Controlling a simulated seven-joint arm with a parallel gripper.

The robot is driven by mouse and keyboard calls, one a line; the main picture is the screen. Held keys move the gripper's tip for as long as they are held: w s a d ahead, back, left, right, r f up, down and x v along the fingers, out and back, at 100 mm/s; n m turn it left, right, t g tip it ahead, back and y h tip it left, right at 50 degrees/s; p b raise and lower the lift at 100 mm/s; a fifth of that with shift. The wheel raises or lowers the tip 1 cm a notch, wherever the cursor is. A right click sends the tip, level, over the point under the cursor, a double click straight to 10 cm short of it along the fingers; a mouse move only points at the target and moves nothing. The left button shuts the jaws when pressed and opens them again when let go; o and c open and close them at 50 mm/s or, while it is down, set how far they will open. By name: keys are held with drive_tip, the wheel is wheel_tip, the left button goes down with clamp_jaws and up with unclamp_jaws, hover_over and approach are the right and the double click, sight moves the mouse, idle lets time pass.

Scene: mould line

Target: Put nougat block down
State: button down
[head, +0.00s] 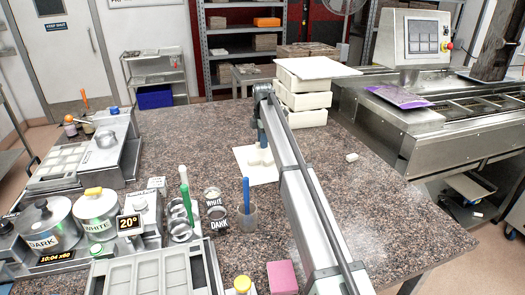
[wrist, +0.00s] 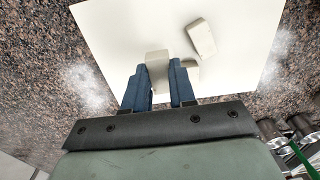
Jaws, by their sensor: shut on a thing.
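My gripper (wrist: 160,80) has blue fingers on both sides of a pale cream nougat block (wrist: 157,63) and is shut on it. The block is over a white sheet (wrist: 115,35); I cannot tell if it touches the sheet. A second cream block (wrist: 201,39) lies on the sheet, beyond and to the right of the held one. Part of another pale piece shows behind the right finger. In the head view, my gripper (head: 262,142) is low over the white sheet (head: 250,172), and my arm hides part of the area.
A small pale block (head: 352,157) lies on the granite table (head: 370,205) right of my arm. Stacked cream trays (head: 302,100) stand at the back.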

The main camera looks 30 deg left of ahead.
sight(263, 156)
drive_tip(key=shift+f, duration=2.15)
drive_tip(key=shift+f, duration=0.15)
drive_tip(key=c, duration=0.9)
unclamp_jaws()
wheel_tip(263, 156, up, 12)
drive_tip(key=shift+r, duration=0.2)
